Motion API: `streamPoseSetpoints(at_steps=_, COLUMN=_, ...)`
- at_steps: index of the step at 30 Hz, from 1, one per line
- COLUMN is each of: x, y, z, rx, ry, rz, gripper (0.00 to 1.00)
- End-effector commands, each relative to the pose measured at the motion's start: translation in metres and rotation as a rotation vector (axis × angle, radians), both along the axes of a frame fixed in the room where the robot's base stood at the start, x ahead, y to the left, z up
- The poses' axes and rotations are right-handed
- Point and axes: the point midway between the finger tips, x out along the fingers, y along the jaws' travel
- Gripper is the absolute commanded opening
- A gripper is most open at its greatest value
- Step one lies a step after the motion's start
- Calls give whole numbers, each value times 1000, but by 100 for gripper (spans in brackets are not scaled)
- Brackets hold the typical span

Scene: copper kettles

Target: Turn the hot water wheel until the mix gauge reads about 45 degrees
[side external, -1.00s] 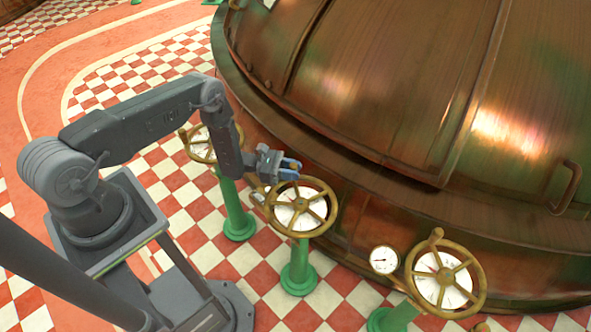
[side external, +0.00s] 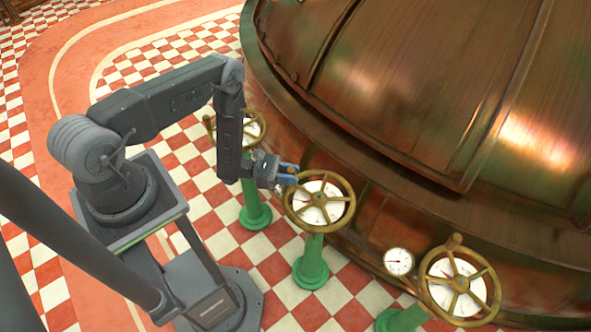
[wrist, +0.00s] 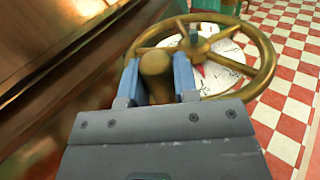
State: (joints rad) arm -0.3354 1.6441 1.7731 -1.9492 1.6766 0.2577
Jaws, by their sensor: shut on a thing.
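The middle brass wheel (side external: 320,180) sits on a green post with a white dial (side external: 312,211) behind its spokes. No label shows it to be the hot water wheel. My gripper (side external: 288,176) is at its upper left rim. In the wrist view, the blue fingers stand on either side of the wheel's brass knob (wrist: 156,70), shut on it. A red needle shows on the dial (wrist: 222,75) behind the spokes. A small round white gauge (side external: 398,262) stands beside the right wheel; its reading is too small to tell, and I cannot tell whether it is the mix gauge.
Another brass wheel (side external: 492,282) with a knob stands at lower right, and one (side external: 258,130) is partly hidden behind my arm. The large copper kettle (side external: 430,90) rises close behind the wheels. The checkered floor (side external: 190,150) is open to the left.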

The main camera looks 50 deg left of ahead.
Motion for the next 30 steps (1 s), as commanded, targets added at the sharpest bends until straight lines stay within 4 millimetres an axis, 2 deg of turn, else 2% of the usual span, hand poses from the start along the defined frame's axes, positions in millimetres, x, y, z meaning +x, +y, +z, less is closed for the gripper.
streamPoseSetpoints(at_steps=1, x=-7, y=-7, z=-2, rx=-4, ry=9, rz=-2, gripper=0)
streamPoseSetpoints(at_steps=9, x=-14, y=-10, z=-2, rx=-2, ry=9, rz=88, gripper=0)
streamPoseSetpoints(at_steps=25, x=-15, y=-10, z=-2, rx=0, ry=10, rz=110, gripper=0)
streamPoseSetpoints(at_steps=26, x=-15, y=-10, z=-2, rx=0, ry=10, rz=110, gripper=31)
streamPoseSetpoints(at_steps=30, x=-15, y=-9, z=-2, rx=-1, ry=8, rz=114, gripper=45)
